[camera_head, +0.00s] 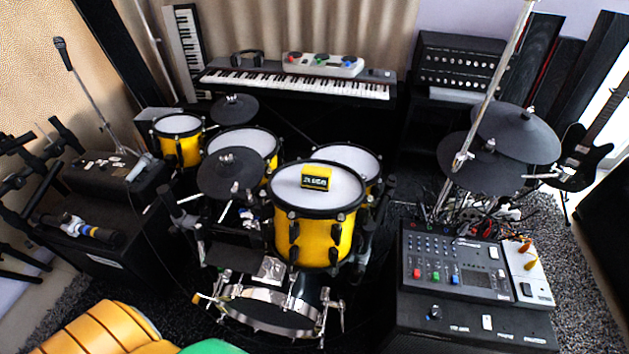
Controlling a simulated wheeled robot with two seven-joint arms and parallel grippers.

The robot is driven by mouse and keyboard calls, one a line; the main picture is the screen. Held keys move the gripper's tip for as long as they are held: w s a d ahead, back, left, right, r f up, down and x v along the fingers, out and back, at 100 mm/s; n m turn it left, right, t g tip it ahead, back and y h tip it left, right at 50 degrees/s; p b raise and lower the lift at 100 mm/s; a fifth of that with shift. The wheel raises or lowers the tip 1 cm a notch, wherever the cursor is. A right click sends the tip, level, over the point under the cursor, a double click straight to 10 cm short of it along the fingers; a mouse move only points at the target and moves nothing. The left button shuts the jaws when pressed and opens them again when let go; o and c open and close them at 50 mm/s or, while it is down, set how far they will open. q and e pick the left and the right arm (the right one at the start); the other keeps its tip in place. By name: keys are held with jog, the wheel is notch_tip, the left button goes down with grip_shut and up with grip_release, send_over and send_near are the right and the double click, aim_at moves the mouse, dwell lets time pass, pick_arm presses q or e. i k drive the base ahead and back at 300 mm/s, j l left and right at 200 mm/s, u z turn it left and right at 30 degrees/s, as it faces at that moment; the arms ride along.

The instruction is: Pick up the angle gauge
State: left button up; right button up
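A small yellow and black box with a dark display face, which looks like the angle gauge (315,176), sits on the white mesh head of the front yellow drum (315,225). It stands near the middle of that head, its display side facing me. Nothing covers it. Neither of my grippers is in view.
More yellow drums (178,140) and black cymbal pads (232,172) stand around it. A chrome-rimmed drum (268,312) is in front. A mixer (455,268) sits at right, a cymbal stand (480,110) behind it. A keyboard (300,83) is at the back.

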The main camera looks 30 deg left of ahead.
aim_at(313, 177)
jog(key=j+z, duration=0.25)
jog(key=j, duration=0.2)
jog(key=k+j+z, duration=0.2)
jog(key=j, duration=0.25)
jog(key=k+j+z, duration=0.1)
jog(key=j+z, duration=0.15)
jog(key=j, duration=0.2)
